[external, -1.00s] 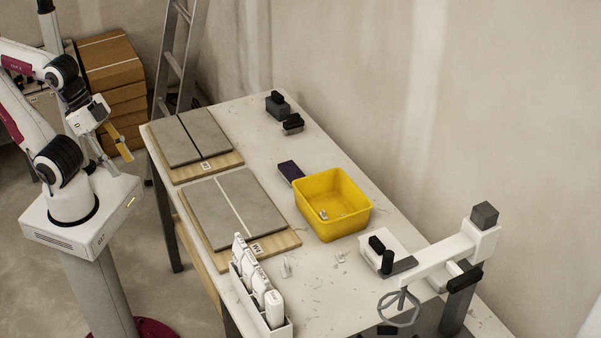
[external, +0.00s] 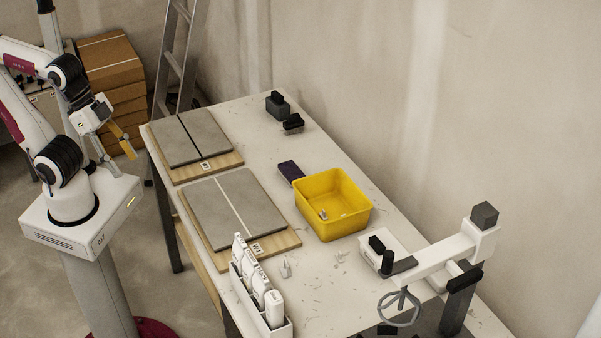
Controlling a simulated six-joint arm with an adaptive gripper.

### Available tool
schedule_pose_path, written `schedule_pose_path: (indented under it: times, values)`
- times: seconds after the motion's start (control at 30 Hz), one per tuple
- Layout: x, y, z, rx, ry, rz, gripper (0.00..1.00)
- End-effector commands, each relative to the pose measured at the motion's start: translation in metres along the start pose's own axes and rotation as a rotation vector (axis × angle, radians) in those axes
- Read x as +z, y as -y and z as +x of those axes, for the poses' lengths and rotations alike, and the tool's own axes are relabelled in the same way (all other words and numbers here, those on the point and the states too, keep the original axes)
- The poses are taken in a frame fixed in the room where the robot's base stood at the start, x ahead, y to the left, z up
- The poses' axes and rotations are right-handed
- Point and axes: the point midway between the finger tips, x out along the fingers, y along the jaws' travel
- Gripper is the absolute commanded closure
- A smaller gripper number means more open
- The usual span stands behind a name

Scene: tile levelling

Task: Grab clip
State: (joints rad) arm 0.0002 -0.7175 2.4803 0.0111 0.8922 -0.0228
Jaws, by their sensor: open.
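A small light clip (external: 286,267) stands on the table to the right of the white rack. Another small pale piece, likely a clip (external: 323,214), lies inside the yellow bin (external: 347,220). My gripper (external: 121,160) hangs at the left, beyond the table's left edge and far from both. It is open, with one yellow-orange finger and one grey finger apart and nothing between them.
Two pairs of grey tiles (external: 235,208) lie on wooden boards (external: 285,241). A clamp-like press with a handwheel (external: 398,308) stands at the right. A dark purple block (external: 290,171) lies beside the bin.

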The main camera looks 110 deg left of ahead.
Motion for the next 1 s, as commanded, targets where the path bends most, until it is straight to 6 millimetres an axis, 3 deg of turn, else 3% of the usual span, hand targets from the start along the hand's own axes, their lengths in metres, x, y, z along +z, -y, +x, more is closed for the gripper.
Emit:
schedule_pose_path:
  times: [0.47,1.0]
  values:
    - [-0.067,0.013,0.026,-0.057,0.034,-0.109,0.54]
    - [-0.144,0.025,0.087,-0.124,0.061,-0.239,0.54]
